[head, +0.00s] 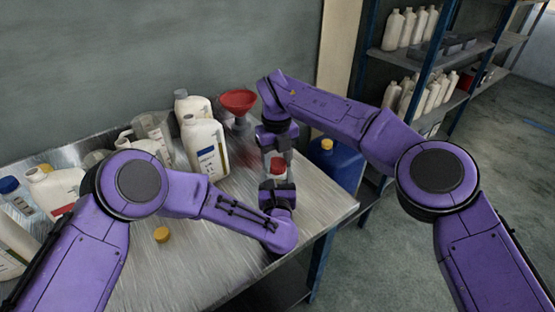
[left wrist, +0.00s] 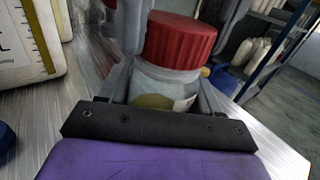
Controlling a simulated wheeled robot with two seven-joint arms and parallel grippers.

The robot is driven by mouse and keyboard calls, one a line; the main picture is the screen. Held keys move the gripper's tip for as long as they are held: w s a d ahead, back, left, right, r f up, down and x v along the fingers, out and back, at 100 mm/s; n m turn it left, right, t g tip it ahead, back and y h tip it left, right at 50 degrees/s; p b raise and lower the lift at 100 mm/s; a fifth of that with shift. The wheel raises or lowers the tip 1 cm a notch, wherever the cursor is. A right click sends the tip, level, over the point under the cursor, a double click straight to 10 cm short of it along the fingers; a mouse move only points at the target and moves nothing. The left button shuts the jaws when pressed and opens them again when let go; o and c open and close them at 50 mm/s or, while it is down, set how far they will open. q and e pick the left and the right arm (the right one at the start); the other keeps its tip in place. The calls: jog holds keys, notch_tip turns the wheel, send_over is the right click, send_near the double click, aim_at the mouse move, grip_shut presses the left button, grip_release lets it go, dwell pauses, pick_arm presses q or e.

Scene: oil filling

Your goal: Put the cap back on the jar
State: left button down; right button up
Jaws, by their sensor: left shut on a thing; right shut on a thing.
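The red ribbed cap (left wrist: 180,40) is on top of the clear jar (left wrist: 165,84) in the left wrist view. In the head view only a small part of the cap (head: 278,165) shows between my two grippers. My left gripper (head: 277,184) is shut on the jar's body, with a finger on each side of it. A yellowish patch shows low in the jar. My right gripper (head: 277,152) comes from above and is shut on the cap. The cap sits at the jar's mouth; whether it is screwed tight cannot be told.
A red funnel (head: 239,101) and white bottles (head: 206,148) stand at the back of the metal table (head: 325,209). A yellow cap (head: 162,235) lies near the front left. A blue container (head: 338,165) is beyond the right edge. Shelves (head: 430,65) stand behind.

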pick_arm(q)
jog(key=shift+d, duration=0.1)
pick_arm(e)
jog(key=m, duration=0.6)
jog(key=o, duration=1.2)
jog(key=shift+c, duration=0.2)
jog(key=shift+r, duration=0.15)
jog(key=shift+r, duration=2.15)
jog(key=shift+c, duration=0.3)
